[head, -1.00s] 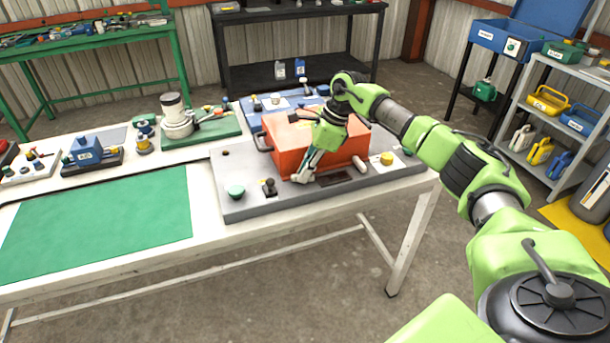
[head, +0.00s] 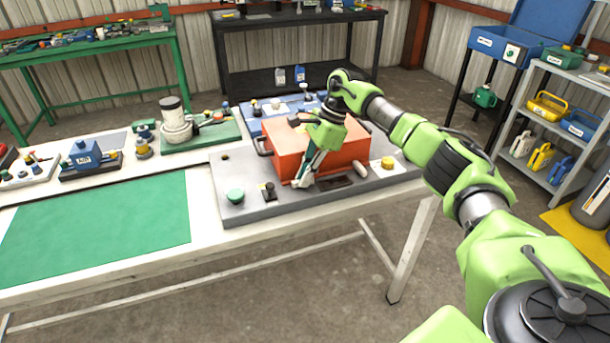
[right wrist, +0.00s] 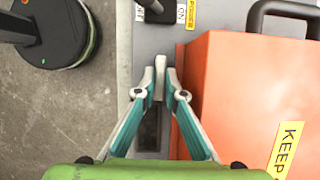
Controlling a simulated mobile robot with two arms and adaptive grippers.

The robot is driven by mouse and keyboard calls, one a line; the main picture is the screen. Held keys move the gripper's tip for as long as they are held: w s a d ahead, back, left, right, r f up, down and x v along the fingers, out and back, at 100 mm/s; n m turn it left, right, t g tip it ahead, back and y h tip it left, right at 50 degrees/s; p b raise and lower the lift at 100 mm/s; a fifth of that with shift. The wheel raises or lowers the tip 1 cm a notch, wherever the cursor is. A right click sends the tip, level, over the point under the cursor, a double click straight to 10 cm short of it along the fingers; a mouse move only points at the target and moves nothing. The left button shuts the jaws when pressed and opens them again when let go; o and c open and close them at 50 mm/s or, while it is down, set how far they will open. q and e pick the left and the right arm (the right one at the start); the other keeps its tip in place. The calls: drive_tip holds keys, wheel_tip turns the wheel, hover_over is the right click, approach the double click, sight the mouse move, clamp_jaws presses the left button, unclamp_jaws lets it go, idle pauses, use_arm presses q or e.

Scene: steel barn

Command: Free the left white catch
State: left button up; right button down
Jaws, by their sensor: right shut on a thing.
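The orange box (head: 287,160) sits on the grey panel (head: 240,173) on the bench. My right gripper (head: 302,183) reaches down at the box's front face, near its left part. In the right wrist view its fingertips (right wrist: 160,76) are shut on a small pale piece, the left white catch (right wrist: 160,88), beside the orange box wall. In the head view the fingers hide this catch. The catch's exact position is hard to tell. My left gripper is not in view.
A black switch (head: 268,191) and a green button (head: 236,196) stand left of the gripper on the panel. A dark slot (head: 335,182), a pale lever (head: 360,168) and a yellow button (head: 388,162) lie to the right. A green mat (head: 100,225) is clear.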

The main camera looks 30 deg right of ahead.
drive_tip(key=c, duration=2.1)
unclamp_jaws()
drive_tip(key=shift+m, duration=0.3)
